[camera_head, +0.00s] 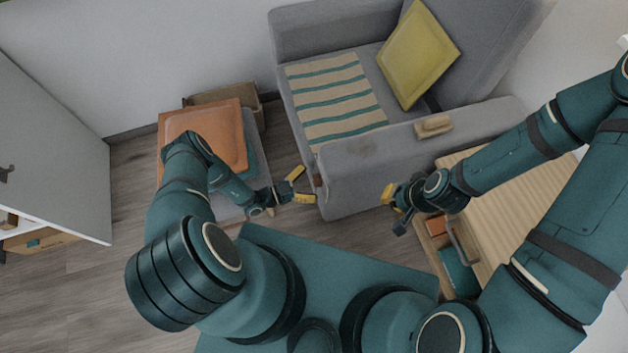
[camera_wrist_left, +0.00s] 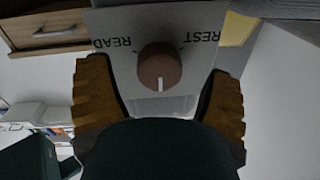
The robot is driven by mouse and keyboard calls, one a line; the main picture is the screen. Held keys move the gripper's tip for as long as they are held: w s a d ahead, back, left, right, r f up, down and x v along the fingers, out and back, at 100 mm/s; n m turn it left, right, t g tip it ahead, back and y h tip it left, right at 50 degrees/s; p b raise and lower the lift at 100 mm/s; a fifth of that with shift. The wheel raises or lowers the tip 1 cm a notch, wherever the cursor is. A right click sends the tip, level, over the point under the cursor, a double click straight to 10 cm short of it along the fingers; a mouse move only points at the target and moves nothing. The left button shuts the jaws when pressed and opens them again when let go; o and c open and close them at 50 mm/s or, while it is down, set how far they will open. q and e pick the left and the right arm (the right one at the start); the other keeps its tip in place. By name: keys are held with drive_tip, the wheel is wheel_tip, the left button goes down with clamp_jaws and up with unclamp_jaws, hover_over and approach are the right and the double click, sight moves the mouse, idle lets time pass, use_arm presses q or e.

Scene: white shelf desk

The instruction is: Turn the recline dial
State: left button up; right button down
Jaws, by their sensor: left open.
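The recline dial (camera_wrist_left: 159,68) is a round brown knob on a grey plate (camera_wrist_left: 200,80) in the left wrist view. In the head view the dial (camera_head: 318,181) is a small brown spot on the front end of the grey sofa's near arm. My left gripper (camera_head: 301,186) is open just in front of it, its yellow fingers spread either side of the knob and seemingly apart from it. My right gripper (camera_head: 391,207) hangs near the sofa arm, farther right; its opening is unclear.
The grey sofa (camera_head: 350,190) carries a striped throw (camera_head: 333,95) and a yellow cushion (camera_head: 417,53). A wooden block (camera_head: 433,127) lies on its arm. A slatted wooden unit (camera_head: 510,195) is at right. An orange cushion (camera_head: 205,128) is beneath my left arm. Floor shows at left.

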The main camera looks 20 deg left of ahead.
use_arm(q)
drive_tip(key=shift+x, duration=0.95)
drive_tip(key=c, duration=1.2)
